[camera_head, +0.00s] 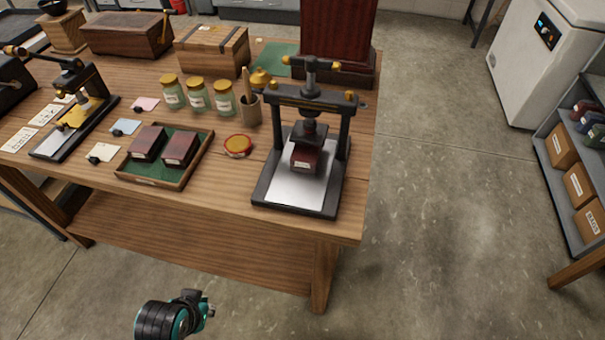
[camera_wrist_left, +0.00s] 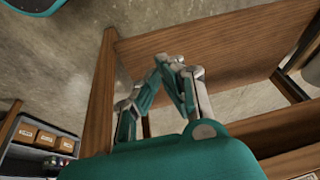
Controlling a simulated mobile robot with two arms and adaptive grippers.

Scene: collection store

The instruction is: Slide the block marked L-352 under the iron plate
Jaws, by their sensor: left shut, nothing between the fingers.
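A black screw press (camera_head: 309,100) stands at the table's right front corner. A dark red-brown block with a pale label (camera_head: 304,158) is on its bright metal bed (camera_head: 293,190), below the black iron plate (camera_head: 308,133). Whether plate and block touch, I cannot tell. Two similar labelled blocks, a left one (camera_head: 148,143) and a right one (camera_head: 180,149), lie in a green-lined tray (camera_head: 142,180). No label is readable. My left gripper (camera_wrist_left: 170,62) is shut and empty in the left wrist view, near the table's woodwork. My right gripper is not in view.
Around the tray and press are glass jars (camera_head: 197,97), a red-and-yellow round tin (camera_head: 238,145), a brush cup (camera_head: 250,107) and small cards. A second press (camera_head: 75,105) stands at left. The floor right of the table (camera_head: 440,220) is clear.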

